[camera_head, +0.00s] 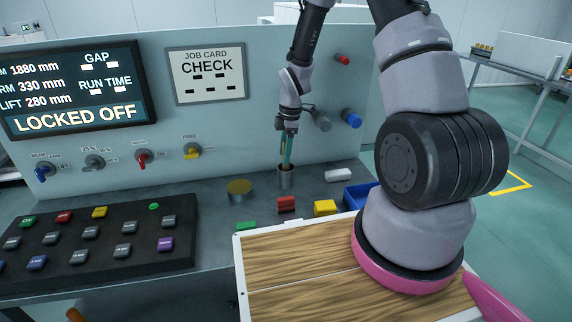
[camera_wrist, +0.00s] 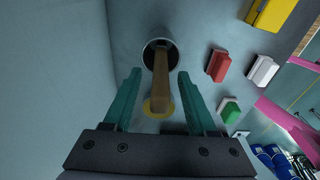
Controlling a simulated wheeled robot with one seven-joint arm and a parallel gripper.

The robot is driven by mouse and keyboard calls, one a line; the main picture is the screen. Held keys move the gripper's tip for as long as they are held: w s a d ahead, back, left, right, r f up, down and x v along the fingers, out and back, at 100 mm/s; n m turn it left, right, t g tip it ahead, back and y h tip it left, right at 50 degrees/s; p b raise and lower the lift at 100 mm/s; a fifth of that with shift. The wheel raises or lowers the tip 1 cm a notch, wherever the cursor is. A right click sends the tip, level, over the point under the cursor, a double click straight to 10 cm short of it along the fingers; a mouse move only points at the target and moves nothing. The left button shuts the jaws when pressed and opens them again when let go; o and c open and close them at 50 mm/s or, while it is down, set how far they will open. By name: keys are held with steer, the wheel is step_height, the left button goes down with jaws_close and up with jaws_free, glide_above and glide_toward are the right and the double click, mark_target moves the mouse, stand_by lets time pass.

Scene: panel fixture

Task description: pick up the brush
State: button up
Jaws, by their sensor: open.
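The brush (camera_wrist: 160,80) shows in the wrist view as a brown handle standing out of a round metal cup (camera_head: 286,180). The cup's dark mouth (camera_wrist: 151,50) surrounds the handle's far end; the part inside is hidden. My gripper (camera_wrist: 160,74) has its two teal fingers apart, one on each side of the handle, with a visible gap on both sides. In the head view my gripper (camera_head: 287,160) points down just above the cup, and its fingers largely hide the brush there.
A brass disc (camera_head: 240,188) lies left of the cup. Red (camera_head: 286,204), yellow (camera_head: 325,208), green (camera_head: 246,226) and white (camera_head: 338,175) blocks lie nearby, with a blue bin (camera_head: 360,196) at right. A panel (camera_head: 215,130) with knobs rises behind. A button box (camera_head: 95,240) stands at left.

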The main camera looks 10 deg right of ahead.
jaws_close()
steer(key=shift+r, duration=0.1)
